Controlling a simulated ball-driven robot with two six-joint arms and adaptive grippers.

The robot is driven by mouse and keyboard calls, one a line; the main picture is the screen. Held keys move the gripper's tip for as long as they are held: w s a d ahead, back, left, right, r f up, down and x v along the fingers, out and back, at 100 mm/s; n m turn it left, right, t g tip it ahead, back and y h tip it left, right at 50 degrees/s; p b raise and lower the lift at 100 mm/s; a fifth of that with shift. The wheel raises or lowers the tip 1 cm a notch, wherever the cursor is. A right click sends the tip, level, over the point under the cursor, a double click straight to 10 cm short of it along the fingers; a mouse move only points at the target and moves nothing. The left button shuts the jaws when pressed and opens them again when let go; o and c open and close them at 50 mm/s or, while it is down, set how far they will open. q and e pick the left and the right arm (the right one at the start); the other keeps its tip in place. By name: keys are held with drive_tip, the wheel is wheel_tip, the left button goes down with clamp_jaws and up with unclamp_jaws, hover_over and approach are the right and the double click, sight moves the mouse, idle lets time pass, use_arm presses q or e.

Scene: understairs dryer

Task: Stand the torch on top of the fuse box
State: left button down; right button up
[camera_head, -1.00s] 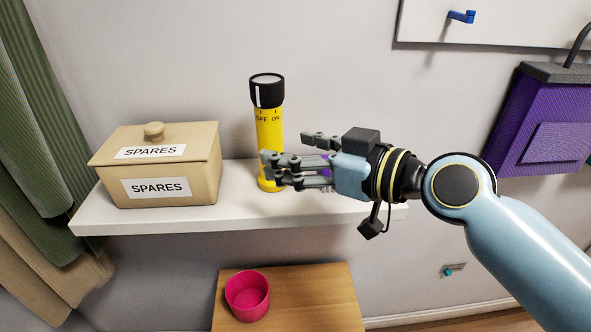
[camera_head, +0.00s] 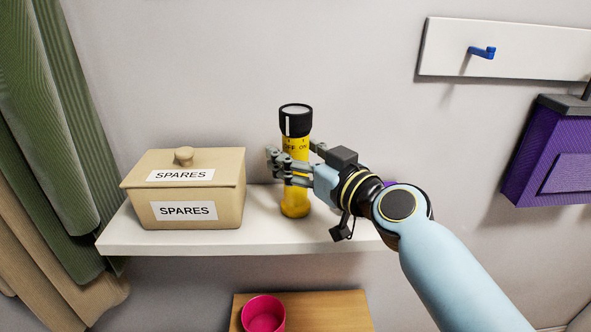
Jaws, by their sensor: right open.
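The torch (camera_head: 295,204) stands upright on a white wall shelf. It has a yellow body with OFF and ON marks and a black head. My right gripper (camera_head: 295,161) is open at the upper part of the yellow body, with fingers in front of the torch and one finger at its right behind. The torch's base still rests on the shelf. I see nothing that I can identify as the fuse box. My left gripper is not in view.
A beige lidded box (camera_head: 225,205) labelled SPARES stands left on the shelf (camera_head: 150,242). A pink cup (camera_head: 264,314) is on a wooden surface (camera_head: 335,312) below. A white panel with a blue hook (camera_head: 483,52) and a purple object (camera_head: 550,155) are at right. Green curtains (camera_head: 75,150) hang left.

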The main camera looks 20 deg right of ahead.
drive_tip(key=shift+w+a+f, duration=0.1)
drive_tip(key=shift+w+a, duration=0.05)
drive_tip(key=shift+w, duration=0.2)
drive_tip(key=shift+c, duration=0.3)
clamp_jaws()
